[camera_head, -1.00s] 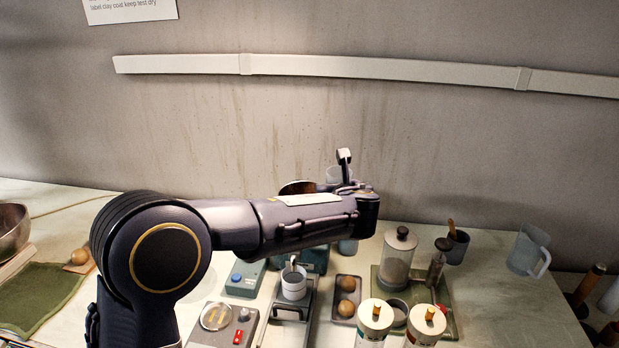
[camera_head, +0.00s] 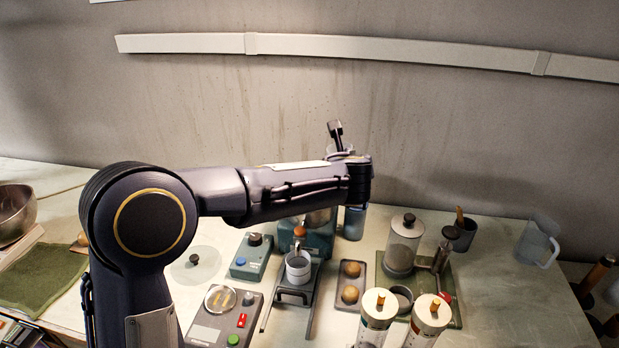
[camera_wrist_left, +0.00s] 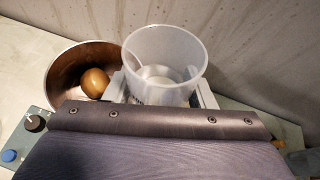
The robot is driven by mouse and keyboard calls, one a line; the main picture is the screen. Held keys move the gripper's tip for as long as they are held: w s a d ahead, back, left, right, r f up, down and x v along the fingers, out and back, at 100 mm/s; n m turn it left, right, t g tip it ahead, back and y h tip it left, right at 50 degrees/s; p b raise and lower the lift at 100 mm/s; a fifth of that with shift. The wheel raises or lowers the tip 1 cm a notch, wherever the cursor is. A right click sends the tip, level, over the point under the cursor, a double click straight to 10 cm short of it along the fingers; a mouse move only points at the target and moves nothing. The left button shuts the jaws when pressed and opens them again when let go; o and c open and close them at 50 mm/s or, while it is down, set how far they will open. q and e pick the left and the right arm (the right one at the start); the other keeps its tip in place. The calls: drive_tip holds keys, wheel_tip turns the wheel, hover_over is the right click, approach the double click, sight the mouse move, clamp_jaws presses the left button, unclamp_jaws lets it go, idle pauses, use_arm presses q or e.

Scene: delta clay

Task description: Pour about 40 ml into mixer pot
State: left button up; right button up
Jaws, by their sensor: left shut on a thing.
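In the left wrist view my left gripper (camera_wrist_left: 163,92) is shut on a clear beaker (camera_wrist_left: 150,45), one finger on each side, its mouth facing the camera. I cannot tell how much liquid is in it. The metal mixer pot (camera_wrist_left: 62,75) is just left of and partly behind the beaker, with a brown rounded thing (camera_wrist_left: 95,82) inside. In the head view the pot (camera_head: 318,217) sits on the teal mixer (camera_head: 322,243), mostly hidden under my left arm. My left fingertips are hidden there. My right gripper is not in view.
A lidded jar (camera_head: 403,245), white-capped canisters (camera_head: 378,308) and a clear jug (camera_head: 536,243) stand to the right. A control box (camera_head: 250,255) is left of the mixer.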

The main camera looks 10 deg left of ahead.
use_arm(q)
drive_tip(key=shift+w+a+r+n+h+p, duration=0.1)
drive_tip(key=shift+a+r+n+h+p, duration=0.4)
drive_tip(key=shift+a+n+h, duration=0.1)
drive_tip(key=shift+a+f, duration=0.2)
drive_tip(key=shift+f, duration=0.15)
drive_tip(key=shift+w+a+f+n+g+h, duration=0.1)
drive_tip(key=shift+a+f+n+g+h, duration=0.25)
drive_tip(key=shift+n+h, duration=0.15)
drive_tip(key=n+h+p, duration=0.2)
drive_tip(key=a+n+h+p, duration=0.1)
drive_tip(key=shift+w+r+g+h, duration=0.1)
drive_tip(key=shift+r+g+h, duration=0.2)
drive_tip(key=shift+r+g, duration=0.1)
drive_tip(key=shift+f+n+h+p, duration=0.2)
drive_tip(key=shift+n+h+p, duration=0.1)
drive_tip(key=shift+p, duration=0.1)
drive_tip(key=shift+d+r+n+h+p, duration=0.1)
drive_tip(key=shift+r+n+h+p, duration=0.25)
drive_tip(key=shift+p, duration=0.4)
